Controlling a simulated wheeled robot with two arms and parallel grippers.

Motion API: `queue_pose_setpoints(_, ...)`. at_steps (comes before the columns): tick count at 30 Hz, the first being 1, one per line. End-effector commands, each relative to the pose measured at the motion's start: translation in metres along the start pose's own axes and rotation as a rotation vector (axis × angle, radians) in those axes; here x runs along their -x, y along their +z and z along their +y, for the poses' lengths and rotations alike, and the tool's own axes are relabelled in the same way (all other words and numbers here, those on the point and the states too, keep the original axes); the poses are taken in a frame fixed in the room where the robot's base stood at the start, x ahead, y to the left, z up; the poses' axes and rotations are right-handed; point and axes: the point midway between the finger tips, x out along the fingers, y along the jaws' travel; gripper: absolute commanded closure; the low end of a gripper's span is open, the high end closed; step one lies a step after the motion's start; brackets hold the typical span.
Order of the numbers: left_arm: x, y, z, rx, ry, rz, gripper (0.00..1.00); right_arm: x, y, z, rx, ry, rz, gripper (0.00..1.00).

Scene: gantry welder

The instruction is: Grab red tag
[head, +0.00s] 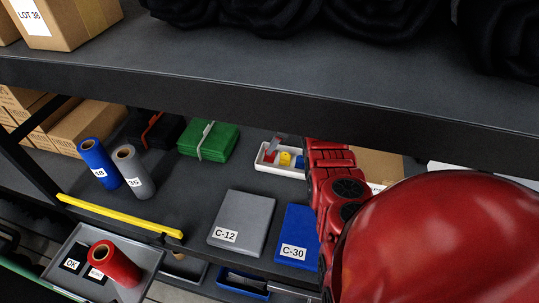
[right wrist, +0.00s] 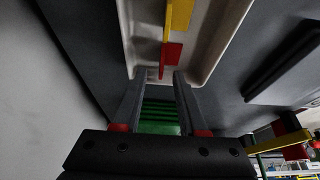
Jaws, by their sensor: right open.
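The red tag (head: 269,157) stands at the left end of a small white tray (head: 263,166) on the lower shelf. In the right wrist view the red tag (right wrist: 170,54) shows just past the fingertips, in line with the gap between them. My right gripper (right wrist: 160,74) is open, its two grey fingers apart at the tray's edge. I cannot tell whether the tag's near end is between the fingertips. In the head view the red right arm reaches in over the tray's right part. My left gripper is not in view.
A yellow tag (head: 285,158) and a blue tag (head: 300,161) share the tray. A green folded bundle (head: 209,141) lies left of it. The grey C-12 case (head: 243,221) and blue C-30 case (head: 297,236) lie nearer. The upper shelf edge (head: 240,99) overhangs.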

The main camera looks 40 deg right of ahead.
Motion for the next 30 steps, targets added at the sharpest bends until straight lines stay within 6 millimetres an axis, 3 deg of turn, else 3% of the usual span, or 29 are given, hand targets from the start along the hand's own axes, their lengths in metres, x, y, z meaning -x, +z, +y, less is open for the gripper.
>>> queue_pose_setpoints(2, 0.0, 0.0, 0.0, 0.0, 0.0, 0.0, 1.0, -0.006, 0.001, -0.002, 0.0, -0.004, -0.002, 0.59)
queue_pose_setpoints(6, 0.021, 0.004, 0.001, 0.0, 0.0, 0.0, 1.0, -0.027, 0.003, -0.001, 0.002, -0.001, -0.001, 0.59)
queue_pose_setpoints(17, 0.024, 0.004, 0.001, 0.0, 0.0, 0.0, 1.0, -0.03, 0.001, -0.002, 0.001, -0.002, -0.001, 0.59)
queue_pose_setpoints(18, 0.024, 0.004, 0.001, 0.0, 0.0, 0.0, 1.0, -0.03, 0.001, -0.002, 0.001, -0.002, -0.001, 0.61)
queue_pose_setpoints(25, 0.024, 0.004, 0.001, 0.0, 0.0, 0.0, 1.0, -0.03, 0.001, -0.002, 0.001, -0.002, -0.001, 1.0)
queue_pose_setpoints(30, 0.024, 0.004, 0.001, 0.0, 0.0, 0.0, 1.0, -0.03, 0.001, -0.002, 0.001, -0.002, -0.001, 1.0)
